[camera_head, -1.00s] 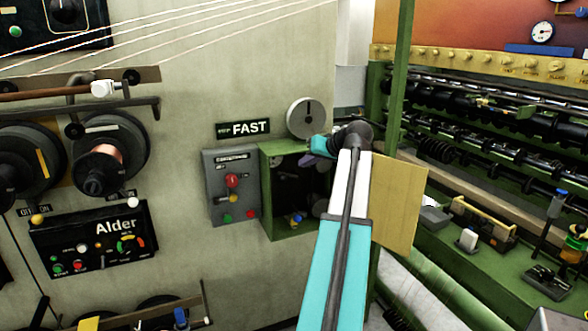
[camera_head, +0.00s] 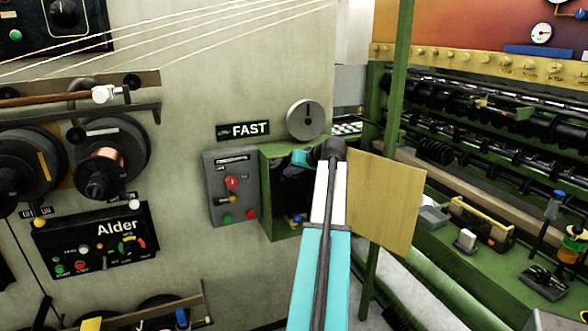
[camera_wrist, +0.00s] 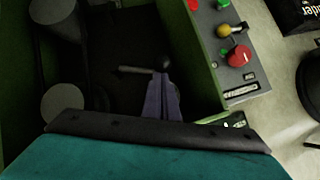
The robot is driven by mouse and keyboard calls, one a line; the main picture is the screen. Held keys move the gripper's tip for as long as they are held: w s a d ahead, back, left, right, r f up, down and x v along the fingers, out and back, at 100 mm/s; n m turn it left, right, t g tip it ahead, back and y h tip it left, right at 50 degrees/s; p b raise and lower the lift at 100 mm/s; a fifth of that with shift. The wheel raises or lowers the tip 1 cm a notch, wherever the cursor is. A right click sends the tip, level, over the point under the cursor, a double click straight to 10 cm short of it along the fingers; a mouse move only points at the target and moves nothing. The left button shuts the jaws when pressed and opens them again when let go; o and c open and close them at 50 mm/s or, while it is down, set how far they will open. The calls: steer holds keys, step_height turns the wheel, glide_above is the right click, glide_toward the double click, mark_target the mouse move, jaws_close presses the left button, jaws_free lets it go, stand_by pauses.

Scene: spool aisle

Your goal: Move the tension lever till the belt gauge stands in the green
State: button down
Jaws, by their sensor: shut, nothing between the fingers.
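My gripper (camera_wrist: 163,82) is shut and empty, its purple fingers pointing into the open green box (camera_head: 268,205). In the head view, my arm hides much of the box's inside. In the wrist view, a short grey rod (camera_wrist: 133,69) and a dark round knob (camera_wrist: 164,62) show at the fingertips; they look like the tension lever, but I cannot tell whether the fingers touch it. No gauge is clearly marked as the belt gauge.
The box's yellow door (camera_head: 385,205) stands open at the right of my arm. A grey control panel (camera_head: 232,188) with a red knob adjoins the box on the left. Grey pulleys (camera_wrist: 62,103) are inside the box. A grey disc (camera_head: 305,119) with a dark mark is above it.

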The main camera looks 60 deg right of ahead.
steer(key=shift+w+f, duration=0.1)
steer(key=shift+f, duration=0.05)
steer(key=shift+w+a+f+b, duration=0.35)
steer(key=shift+a+f+b, duration=0.05)
steer(key=shift+f+b, duration=0.3)
steer(key=shift+r, duration=0.1)
steer(key=a+p+v, duration=0.1)
steer(key=p+v, duration=0.2)
steer(key=v, duration=0.7)
steer(key=shift+w, duration=0.3)
steer(key=shift+d+r, duration=0.1)
steer(key=shift+r, duration=0.05)
